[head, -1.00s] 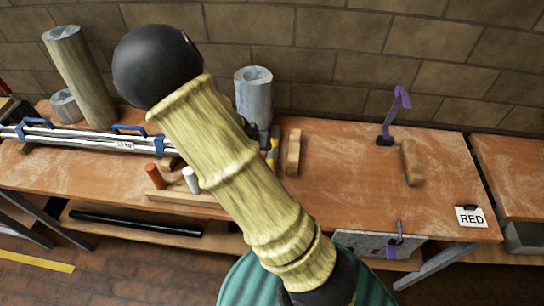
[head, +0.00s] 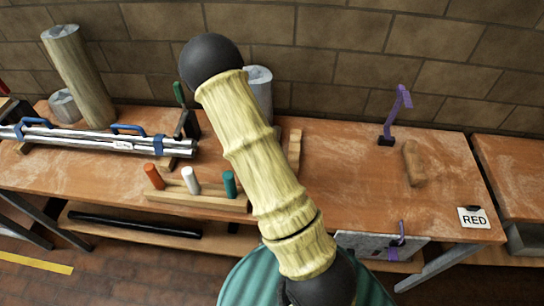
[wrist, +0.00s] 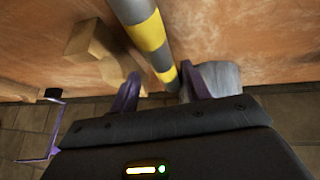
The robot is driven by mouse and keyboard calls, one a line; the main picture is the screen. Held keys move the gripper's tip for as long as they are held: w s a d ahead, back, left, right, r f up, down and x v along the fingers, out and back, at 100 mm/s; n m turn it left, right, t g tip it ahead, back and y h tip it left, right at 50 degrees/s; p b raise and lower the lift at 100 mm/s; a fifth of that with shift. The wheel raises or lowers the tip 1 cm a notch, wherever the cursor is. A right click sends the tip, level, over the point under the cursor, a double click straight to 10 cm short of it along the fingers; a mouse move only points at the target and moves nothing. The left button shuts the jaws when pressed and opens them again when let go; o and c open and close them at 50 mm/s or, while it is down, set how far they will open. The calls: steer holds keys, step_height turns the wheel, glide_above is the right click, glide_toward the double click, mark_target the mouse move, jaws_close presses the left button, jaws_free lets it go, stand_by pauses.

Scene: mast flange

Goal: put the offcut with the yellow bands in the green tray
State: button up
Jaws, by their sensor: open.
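The offcut, a grey tube with yellow bands (wrist: 148,30), shows in the wrist view. It runs from the top edge down to between the two purple fingers of my gripper (wrist: 160,73). The fingers are spread on either side of it, and I cannot tell whether either touches it. In the head view my own arm hides the offcut and the gripper. I do not make out a green tray in either view.
A wooden block (wrist: 90,45) lies beside the offcut; it partly shows in the head view (head: 295,150). A grey cylinder (wrist: 215,78) stands close by. A pegged rack (head: 200,197), pipes (head: 85,140) and a purple hook (head: 396,110) are on the bench (head: 340,190).

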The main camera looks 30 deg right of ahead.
stand_by(0.3)
steer(key=shift+s+p+x, duration=0.15)
steer(key=shift+p+x, duration=0.25)
steer(key=shift+x, duration=0.9)
steer(key=shift+s+p+x, duration=0.1)
steer(key=shift+p+x, duration=0.3)
steer(key=shift+x, duration=0.9)
steer(key=shift+a+f, duration=0.1)
steer(key=shift+f, duration=0.05)
steer(key=shift+c, duration=0.2)
steer(key=c, duration=0.8)
steer(key=shift+c, duration=0.8)
step_height(320, 180, up, 10)
steer(key=shift+r+b, duration=0.1)
steer(key=shift+b, duration=0.5)
jaws_close()
